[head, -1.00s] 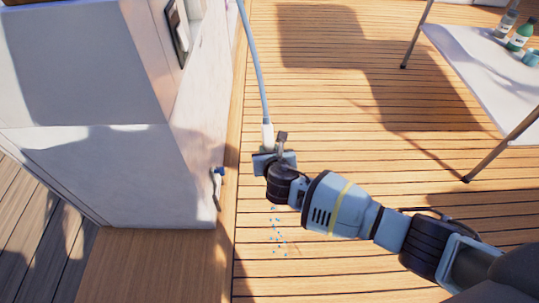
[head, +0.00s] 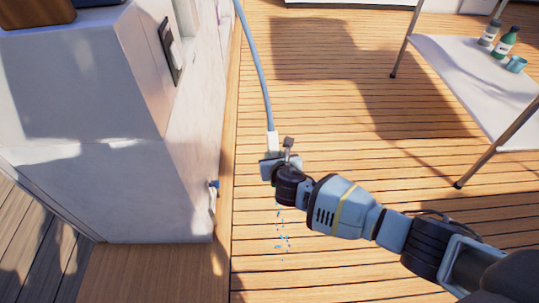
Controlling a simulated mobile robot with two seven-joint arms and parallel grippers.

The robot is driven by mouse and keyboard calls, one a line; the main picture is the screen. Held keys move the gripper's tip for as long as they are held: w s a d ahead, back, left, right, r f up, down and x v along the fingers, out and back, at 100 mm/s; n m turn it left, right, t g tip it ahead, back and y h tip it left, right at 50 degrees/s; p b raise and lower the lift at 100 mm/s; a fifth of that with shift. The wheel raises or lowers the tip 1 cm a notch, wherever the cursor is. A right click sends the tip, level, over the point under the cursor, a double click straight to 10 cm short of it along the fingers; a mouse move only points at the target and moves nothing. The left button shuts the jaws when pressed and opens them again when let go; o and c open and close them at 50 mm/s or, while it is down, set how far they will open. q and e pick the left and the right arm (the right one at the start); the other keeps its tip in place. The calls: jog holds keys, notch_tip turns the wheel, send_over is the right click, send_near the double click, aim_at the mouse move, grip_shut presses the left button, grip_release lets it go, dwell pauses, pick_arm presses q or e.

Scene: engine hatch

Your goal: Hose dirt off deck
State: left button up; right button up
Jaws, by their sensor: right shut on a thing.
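My right gripper (head: 278,165) is shut on the end of the hose, at a pale nozzle (head: 272,142). The grey-blue hose (head: 258,70) runs up from the nozzle to the top edge of the view. The gripper is above the wooden deck (head: 330,120), close to the white cabin wall. Small blue specks (head: 282,232) show just below the gripper; I cannot tell whether they are water drops or dirt. No clear dirt patch shows on the deck. My left gripper is not in view.
A white structure (head: 90,180) stands at the left, with a small blue-handled tap (head: 213,184) low on its side. A white table (head: 460,70) with thin legs stands at the right, holding bottles (head: 505,42) and a teal cup (head: 516,65). The middle of the deck is clear.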

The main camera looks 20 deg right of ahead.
pick_arm(q)
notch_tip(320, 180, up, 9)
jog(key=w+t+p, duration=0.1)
jog(key=p, duration=0.8)
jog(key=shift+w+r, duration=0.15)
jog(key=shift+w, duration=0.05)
pick_arm(e)
jog(key=s+a, duration=0.1)
jog(key=s, duration=1.4)
jog(key=shift+a, duration=0.35)
jog(key=shift+s, duration=0.15)
jog(key=shift+r, duration=0.1)
dwell(0.4)
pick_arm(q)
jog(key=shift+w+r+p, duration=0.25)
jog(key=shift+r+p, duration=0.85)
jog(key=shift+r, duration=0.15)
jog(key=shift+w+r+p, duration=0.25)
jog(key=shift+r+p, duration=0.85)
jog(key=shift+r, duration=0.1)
pick_arm(e)
jog(key=shift+r, duration=2.5)
